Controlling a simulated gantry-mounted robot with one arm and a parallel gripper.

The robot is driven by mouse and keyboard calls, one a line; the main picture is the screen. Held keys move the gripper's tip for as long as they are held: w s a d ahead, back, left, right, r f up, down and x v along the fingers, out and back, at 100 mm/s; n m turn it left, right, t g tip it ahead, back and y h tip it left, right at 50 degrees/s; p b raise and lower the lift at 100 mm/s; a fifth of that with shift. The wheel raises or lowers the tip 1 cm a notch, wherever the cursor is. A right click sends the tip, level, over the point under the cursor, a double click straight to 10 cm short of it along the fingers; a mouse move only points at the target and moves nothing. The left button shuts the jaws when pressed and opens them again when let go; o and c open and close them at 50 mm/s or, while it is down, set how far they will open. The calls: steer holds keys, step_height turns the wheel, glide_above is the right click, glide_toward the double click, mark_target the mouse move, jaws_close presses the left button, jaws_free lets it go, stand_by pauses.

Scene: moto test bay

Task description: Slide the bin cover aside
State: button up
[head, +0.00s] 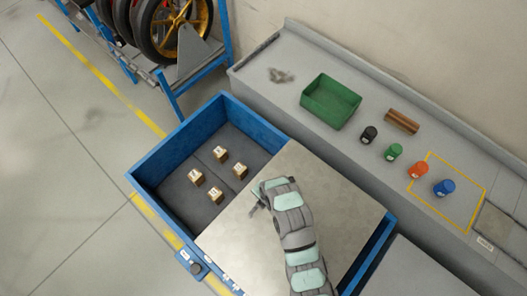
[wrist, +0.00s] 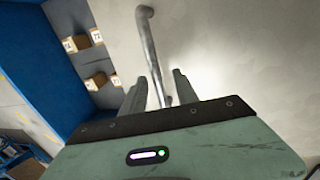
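The bin cover (head: 320,182) is a flat, pale metal plate lying over the right part of the blue bin (head: 160,210). The bin's left part is uncovered. The cover also fills much of the wrist view (wrist: 240,60), where a round metal bar handle (wrist: 150,45) stands out on it. My gripper (head: 258,204) is low over the cover near its left part. In the wrist view my gripper (wrist: 160,78) has its two fingers apart, one on each side of the bar, with gaps showing. The handle is mostly hidden by my gripper in the head view.
Several small labelled boxes (head: 220,153) sit in the bin's dark, open part. A wheel rack (head: 190,60) stands at upper left. Left floor is clear.

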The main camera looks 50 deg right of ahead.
step_height(320, 180, up, 11)
steer(key=s, duration=0.2)
steer(key=shift+f, duration=0.2)
stand_by(0.8)
